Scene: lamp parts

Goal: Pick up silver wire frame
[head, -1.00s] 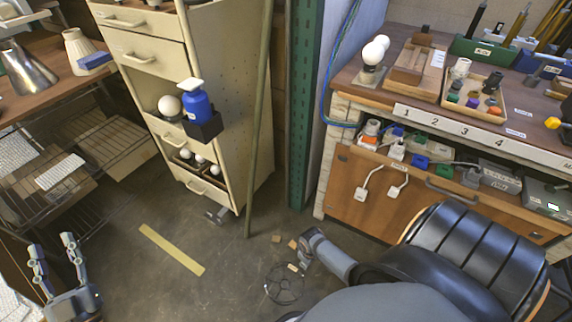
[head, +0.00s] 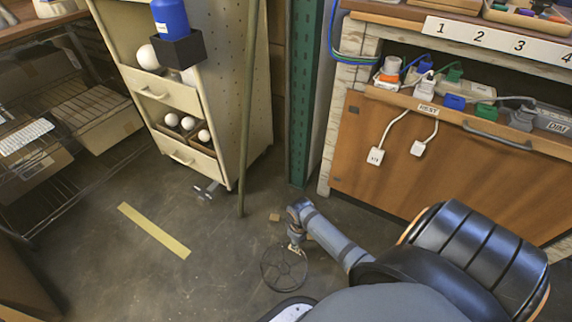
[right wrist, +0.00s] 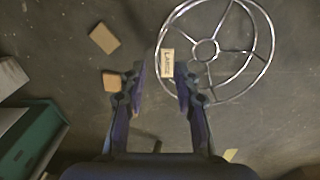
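The silver wire frame (head: 284,267), a round wire ring with spokes and a hub, lies on the concrete floor in the head view. In the right wrist view the wire frame (right wrist: 205,50) shows at upper right, beyond and right of the fingertips. My right gripper (head: 296,243) is over the frame's far edge in the head view. In the right wrist view my right gripper (right wrist: 163,84) is open, with nothing held between its fingers. Its right fingertip overlaps the frame's near left rim; contact cannot be told. My left gripper is not in view.
A small tag marked LARGE (right wrist: 168,62) lies by the frame's left rim. Wooden blocks (right wrist: 104,38) lie left of it.

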